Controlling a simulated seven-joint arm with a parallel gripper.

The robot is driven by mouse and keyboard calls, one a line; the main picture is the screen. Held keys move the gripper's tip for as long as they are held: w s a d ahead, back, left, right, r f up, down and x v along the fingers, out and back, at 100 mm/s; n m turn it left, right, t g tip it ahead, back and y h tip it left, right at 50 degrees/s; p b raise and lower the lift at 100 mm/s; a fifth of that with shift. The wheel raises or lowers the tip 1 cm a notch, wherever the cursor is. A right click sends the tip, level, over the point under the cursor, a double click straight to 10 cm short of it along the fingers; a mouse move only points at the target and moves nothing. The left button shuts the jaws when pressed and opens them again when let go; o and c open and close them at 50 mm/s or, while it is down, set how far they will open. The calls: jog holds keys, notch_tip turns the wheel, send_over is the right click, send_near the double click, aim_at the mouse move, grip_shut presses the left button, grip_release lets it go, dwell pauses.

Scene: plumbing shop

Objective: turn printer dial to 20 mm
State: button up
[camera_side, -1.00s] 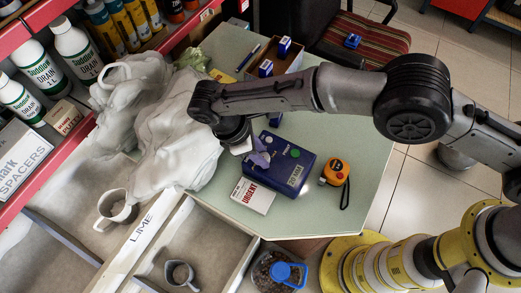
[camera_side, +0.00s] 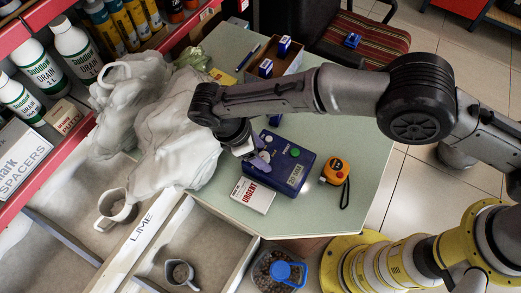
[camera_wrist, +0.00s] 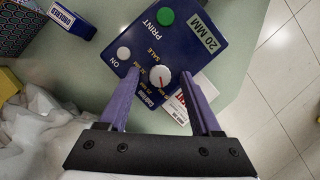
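The blue printer (camera_side: 278,168) lies on the green table. In the wrist view its face shows a white round dial (camera_wrist: 160,78) with a red pointer mark that points toward the lower edge. Small size markings curve around the dial, partly hidden by my fingers and too small to read surely. A green PRINT button (camera_wrist: 165,16), a white ON button (camera_wrist: 123,53) and a "20 MM" tag (camera_wrist: 203,36) are on the same face. My gripper (camera_wrist: 160,98) has two purple fingers spread apart, one each side of the dial, with visible gaps. It also shows over the printer in the side view (camera_side: 262,161).
A white URGENT box (camera_side: 253,195) lies against the printer's near side. An orange tape measure (camera_side: 335,171) lies to its right. A cardboard box (camera_side: 282,62) with small blue boxes is behind, and crumpled white plastic (camera_side: 165,125) is to the left.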

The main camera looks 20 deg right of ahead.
jog(key=v, duration=1.3)
jog(key=shift+a+r, duration=0.2)
jog(key=shift+r, duration=0.1)
